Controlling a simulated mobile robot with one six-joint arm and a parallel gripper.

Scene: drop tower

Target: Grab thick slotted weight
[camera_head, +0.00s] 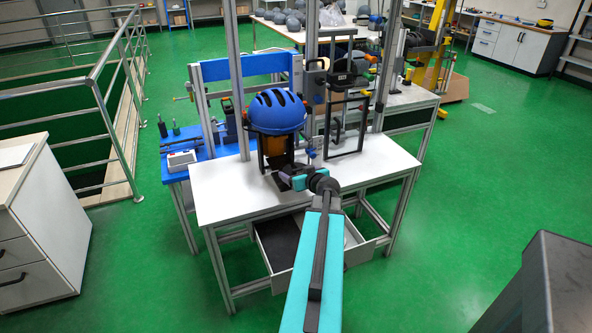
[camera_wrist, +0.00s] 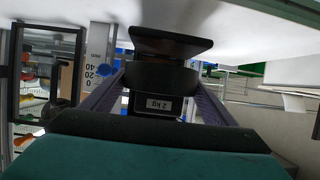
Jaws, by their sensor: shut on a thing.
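A dark slotted weight (camera_wrist: 165,105) with a "2 kg" label, upside down in the wrist view, sits between my fingers. A wider dark plate (camera_wrist: 170,43) shows just above it in that view, close to the white tabletop; I cannot tell if they touch. My gripper (camera_wrist: 158,76) is shut on the weight, with a grey-purple finger on either side. In the head view my gripper (camera_head: 283,179) is low over the white table (camera_head: 225,190), just in front of the drop tower. The weight is not clearly distinguishable there.
A blue helmet (camera_head: 277,111) on an orange-brown form stands just behind my gripper. Metal uprights (camera_head: 240,85) and a black frame (camera_head: 345,127) rise behind and right. An open drawer (camera_head: 281,243) lies below the tabletop. The table's left part is bare.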

